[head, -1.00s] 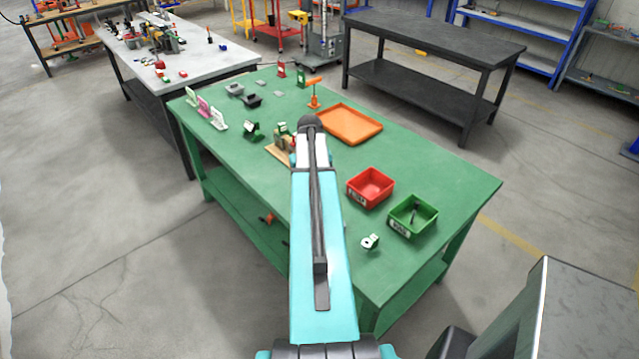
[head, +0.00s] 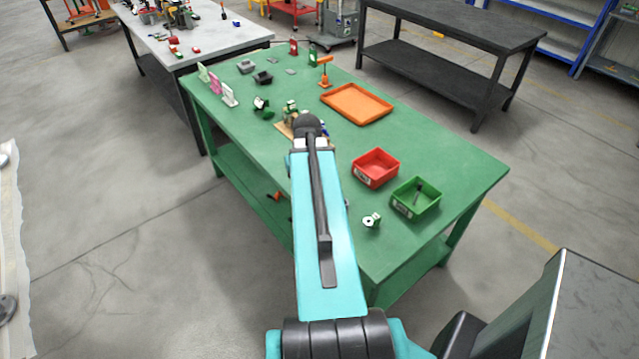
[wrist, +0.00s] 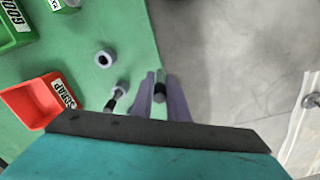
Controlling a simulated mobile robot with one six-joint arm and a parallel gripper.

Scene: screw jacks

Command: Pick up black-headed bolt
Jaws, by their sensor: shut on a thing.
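In the wrist view my gripper (wrist: 160,88) has its two purple fingers closed on a bolt with a black head (wrist: 159,96) and a grey part above it. The fingers show over the edge of the green table (wrist: 130,25), with floor to the right. Whether the bolt is clear of the table I cannot tell. A second dark piece with a pale end (wrist: 115,97) lies on the table just left of the fingers. In the head view my own arm hides the gripper and the held bolt.
A grey ring-shaped part (wrist: 104,58) lies on the table. A red SCRAP bin (head: 375,168) and a green GOOD bin (head: 415,198) stand to the right of my arm. A white-and-green part (head: 371,220) lies near them. An orange tray (head: 356,104) is farther back.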

